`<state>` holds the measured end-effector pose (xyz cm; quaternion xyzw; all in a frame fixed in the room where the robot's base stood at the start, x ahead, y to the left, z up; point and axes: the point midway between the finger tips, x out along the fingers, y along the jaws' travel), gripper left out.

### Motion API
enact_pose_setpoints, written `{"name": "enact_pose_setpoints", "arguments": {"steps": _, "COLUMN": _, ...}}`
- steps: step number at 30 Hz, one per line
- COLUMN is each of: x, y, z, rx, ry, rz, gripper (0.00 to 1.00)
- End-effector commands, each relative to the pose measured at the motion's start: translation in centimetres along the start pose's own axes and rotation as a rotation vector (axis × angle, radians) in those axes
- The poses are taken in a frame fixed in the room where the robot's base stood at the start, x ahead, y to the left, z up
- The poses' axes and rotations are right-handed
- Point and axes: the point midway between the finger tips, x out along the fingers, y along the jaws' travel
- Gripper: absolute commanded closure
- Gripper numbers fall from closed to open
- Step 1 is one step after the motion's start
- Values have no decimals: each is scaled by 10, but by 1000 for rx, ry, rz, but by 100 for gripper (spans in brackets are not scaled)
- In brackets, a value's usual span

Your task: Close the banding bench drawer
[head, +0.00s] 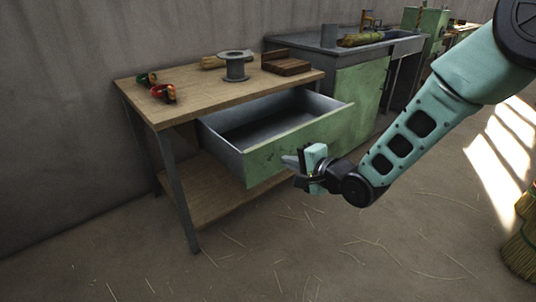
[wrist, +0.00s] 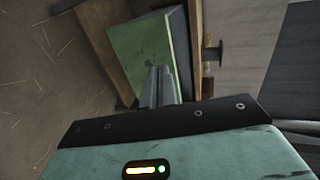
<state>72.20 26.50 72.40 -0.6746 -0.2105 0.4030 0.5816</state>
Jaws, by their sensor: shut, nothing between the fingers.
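The banding bench (head: 140,95) has a wooden top, dark metal legs and a lower wooden shelf. Its drawer (head: 290,145) stands pulled well out, with a green front and a grey, empty-looking inside.
On the bench top are a grey spool (head: 235,66), a brown wooden block (head: 286,66) and red-and-black tools (head: 163,93). A grey sink bench with a green panel (head: 360,95) stands right of the drawer. A straw bundle (head: 521,250) stands at far right. The straw-strewn floor in front is open.

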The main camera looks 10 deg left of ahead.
Motion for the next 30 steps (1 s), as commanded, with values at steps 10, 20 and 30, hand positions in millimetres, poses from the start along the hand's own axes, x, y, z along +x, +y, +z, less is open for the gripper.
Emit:
{"name": "enact_pose_setpoints", "arguments": {"steps": 10, "x": 69, "y": -3, "z": 1, "rx": -4, "ry": 0, "rz": -2, "gripper": 100}}
{"name": "enact_pose_setpoints", "arguments": {"steps": 20, "x": 92, "y": -11, "z": 0, "rx": -2, "ry": 0, "rz": 1, "gripper": 100}}
{"name": "enact_pose_setpoints", "arguments": {"steps": 30, "x": 93, "y": -12, "z": 0, "rx": -1, "ry": 0, "rz": 1, "gripper": 100}}
